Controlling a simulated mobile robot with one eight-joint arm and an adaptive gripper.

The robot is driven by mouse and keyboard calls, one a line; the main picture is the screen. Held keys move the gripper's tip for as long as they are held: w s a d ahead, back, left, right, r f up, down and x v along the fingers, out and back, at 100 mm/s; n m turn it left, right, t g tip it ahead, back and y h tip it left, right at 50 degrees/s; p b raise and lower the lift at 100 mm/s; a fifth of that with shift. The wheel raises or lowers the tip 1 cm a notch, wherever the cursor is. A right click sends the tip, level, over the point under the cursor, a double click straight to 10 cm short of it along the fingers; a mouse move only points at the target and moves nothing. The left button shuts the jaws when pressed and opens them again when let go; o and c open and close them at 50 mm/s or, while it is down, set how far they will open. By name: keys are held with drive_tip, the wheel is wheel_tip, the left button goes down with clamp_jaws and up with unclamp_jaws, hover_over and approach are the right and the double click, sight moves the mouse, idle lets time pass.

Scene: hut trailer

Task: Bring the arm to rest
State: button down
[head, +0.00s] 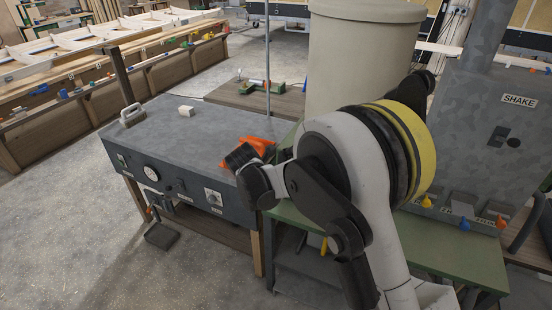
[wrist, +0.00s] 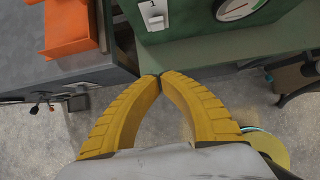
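My gripper (wrist: 160,77) shows in the wrist view as two yellow ribbed fingers. Their tips meet, and nothing shows between them. It hangs over the edge of a green surface (wrist: 200,55), with the floor below. In the head view my white and black arm is folded at the right of centre, over the green table (head: 460,250). The fingers are mostly or wholly hidden there behind the arm.
A grey bench (head: 190,135) with a dial stands left of my arm. An orange thing (head: 257,145) lies on its right end; an orange block (wrist: 70,25) shows in the wrist view. A beige cylinder (head: 360,60) and a grey SHAKE machine (head: 495,120) stand behind. Floor at left is clear.

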drive_tip(key=shift+r, duration=0.1)
drive_tip(key=s+d+r+m+y, duration=0.1)
drive_tip(key=s+d+r+m, duration=1.1)
drive_tip(key=d+r+m, duration=0.4)
drive_tip(key=s+d+m, duration=0.5)
drive_tip(key=s+m, duration=0.3)
drive_tip(key=s, duration=0.1)
drive_tip(key=s+d+m+t+y, duration=0.1)
drive_tip(key=s+d+m, duration=0.4)
drive_tip(key=s+m, duration=0.3)
drive_tip(key=s, duration=0.2)
drive_tip(key=shift+s+d+r+b, duration=0.3)
